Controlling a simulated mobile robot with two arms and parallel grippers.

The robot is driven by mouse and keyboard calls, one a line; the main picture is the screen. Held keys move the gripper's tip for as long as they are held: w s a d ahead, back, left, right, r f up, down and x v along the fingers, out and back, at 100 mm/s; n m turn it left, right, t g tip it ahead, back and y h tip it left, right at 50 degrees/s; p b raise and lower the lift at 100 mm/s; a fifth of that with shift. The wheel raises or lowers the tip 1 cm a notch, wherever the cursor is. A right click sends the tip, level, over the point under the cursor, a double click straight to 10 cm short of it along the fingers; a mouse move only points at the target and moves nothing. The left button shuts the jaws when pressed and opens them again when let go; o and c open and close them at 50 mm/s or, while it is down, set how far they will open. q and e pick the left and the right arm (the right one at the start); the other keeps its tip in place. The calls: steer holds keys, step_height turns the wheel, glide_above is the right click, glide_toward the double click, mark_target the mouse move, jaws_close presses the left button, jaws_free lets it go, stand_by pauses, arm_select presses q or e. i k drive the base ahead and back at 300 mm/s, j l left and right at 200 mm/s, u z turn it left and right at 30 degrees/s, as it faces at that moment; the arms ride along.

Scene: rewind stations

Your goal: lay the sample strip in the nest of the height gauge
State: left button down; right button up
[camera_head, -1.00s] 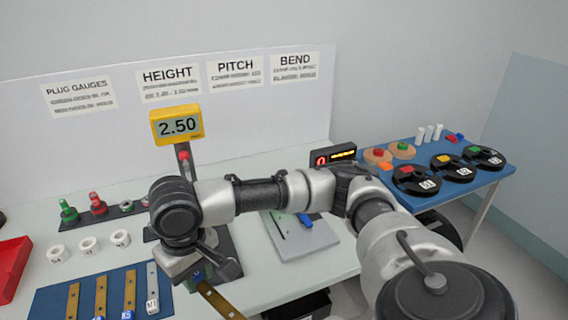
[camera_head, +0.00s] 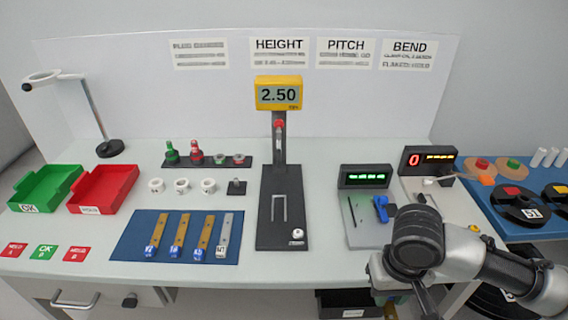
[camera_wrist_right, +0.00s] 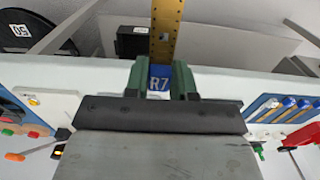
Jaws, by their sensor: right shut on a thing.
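My right gripper (camera_wrist_right: 160,82) is shut on a brass sample strip (camera_wrist_right: 166,25) with a blue end labelled R7, seen in the wrist view. In the head view this gripper (camera_head: 390,300) is at the table's front edge, right of the height gauge; its fingertips and the strip are largely hidden there. The height gauge has a yellow display (camera_head: 279,93) reading 2.50, a dark post and a black base (camera_head: 268,236). Its nest (camera_head: 280,208) shows as a pale U-shaped outline on the base, with no strip in it. My left gripper is out of view.
A blue mat (camera_head: 130,250) with several strips lies left of the gauge. A plate with a blue clamp (camera_head: 381,208) and green-lit display (camera_head: 364,176) is right of the gauge.

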mark_target(278, 218)
steer(key=i+l, duration=0.25)
steer(key=l, duration=0.15)
steer(key=i+l, duration=0.2)
steer(key=l, duration=0.25)
steer(key=i+l+u, duration=0.15)
steer(key=u, duration=0.3)
steer(key=l+u, duration=0.4)
steer(key=u, duration=0.9)
